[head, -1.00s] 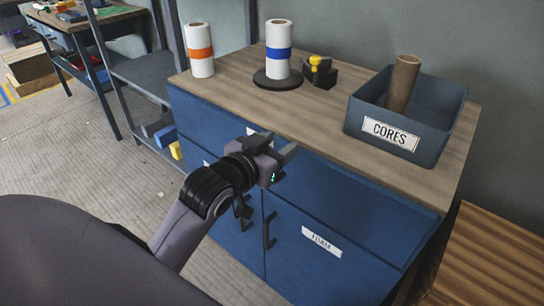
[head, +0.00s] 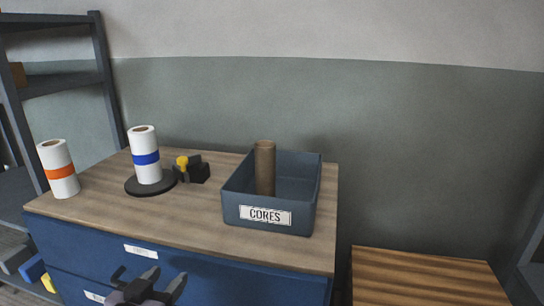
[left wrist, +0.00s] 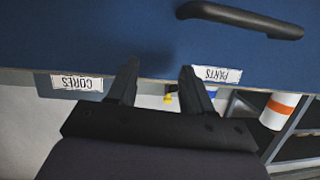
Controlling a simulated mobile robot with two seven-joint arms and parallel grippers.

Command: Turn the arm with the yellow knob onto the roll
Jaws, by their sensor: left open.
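In the head view, a white roll with a blue band (head: 145,160) stands upright on a round black base (head: 137,188) on the cabinet top. The yellow knob (head: 182,163) sits on a dark arm and block (head: 198,171) just right of the roll; the arm is beside the roll, not on it. My left gripper (head: 165,278) is open and empty, low in front of the cabinet and below its top. Its two fingers also show in the left wrist view (left wrist: 159,66), spread apart, with a small yellow spot beyond them. My right gripper is out of view.
A blue-grey bin labelled CORES (head: 308,205) holding a brown tube (head: 265,168) stands to the right on the wooden cabinet top (head: 190,213). A roll with an orange band (head: 58,168) stands at the left end. The wood between the roll and the front edge is clear.

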